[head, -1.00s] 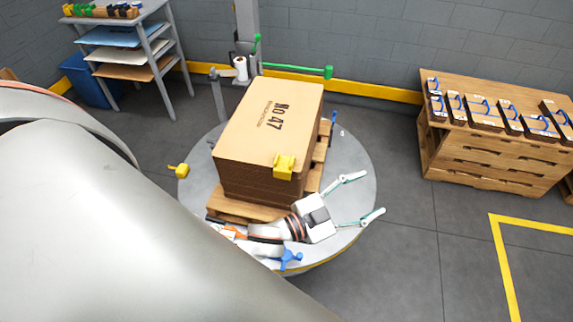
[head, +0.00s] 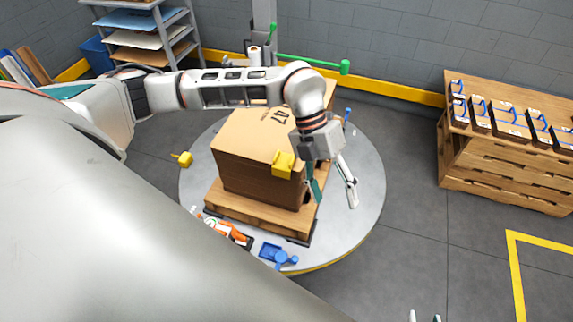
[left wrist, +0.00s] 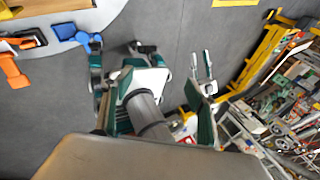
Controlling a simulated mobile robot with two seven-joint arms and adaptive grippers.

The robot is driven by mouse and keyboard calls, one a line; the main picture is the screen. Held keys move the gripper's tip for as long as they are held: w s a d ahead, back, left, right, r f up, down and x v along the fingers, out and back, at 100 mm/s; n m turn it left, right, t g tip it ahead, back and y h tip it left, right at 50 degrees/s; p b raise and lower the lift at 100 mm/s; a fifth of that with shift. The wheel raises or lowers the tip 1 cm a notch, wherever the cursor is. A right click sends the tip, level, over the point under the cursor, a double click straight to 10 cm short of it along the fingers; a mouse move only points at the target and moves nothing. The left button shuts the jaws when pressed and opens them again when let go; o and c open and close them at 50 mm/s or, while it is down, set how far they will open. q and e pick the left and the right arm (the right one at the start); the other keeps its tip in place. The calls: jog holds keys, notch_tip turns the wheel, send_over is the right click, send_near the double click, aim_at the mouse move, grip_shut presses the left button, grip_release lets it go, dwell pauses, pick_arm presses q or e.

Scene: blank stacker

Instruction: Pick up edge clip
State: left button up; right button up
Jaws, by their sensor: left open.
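A yellow edge clip (head: 284,163) sits on the near top edge of the cardboard box (head: 252,182), close to its right corner. A second yellow piece (head: 183,159) is at the left rim of the round turntable; I cannot tell whether it is another clip. My left gripper (head: 333,198) is open and empty, pointing down just right of the box and the clip, apart from the clip.
The box stands on a wooden pallet (head: 258,222) on the grey turntable (head: 362,190). An orange tool (head: 228,230) and a blue part (head: 278,256) lie at its near side. A green bar (head: 310,62) extends behind the box. A wooden bench (head: 500,172) stands right.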

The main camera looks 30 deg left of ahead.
aim_at(284, 163)
pick_arm(q)
jog(key=w+a+n+y, duration=0.1)
jog(key=w+a+y, duration=0.1)
jog(key=a, duration=0.3)
jog(key=w+a+r+n+t+y, duration=0.1)
jog(key=w+a+y, duration=0.1)
jog(key=a, duration=0.4)
jog(key=w+a+n+t+y, duration=0.1)
jog(key=w+a+y, duration=0.1)
jog(key=a, duration=0.4)
jog(key=shift+w+a+r+b, duration=0.2)
jog(key=shift+w+r+b, duration=0.2)
jog(key=shift+w, duration=0.1)
jog(key=f, duration=0.7)
jog(key=shift+a+f, duration=0.1)
jog(key=shift+a, duration=0.25)
jog(key=c, duration=1.1)
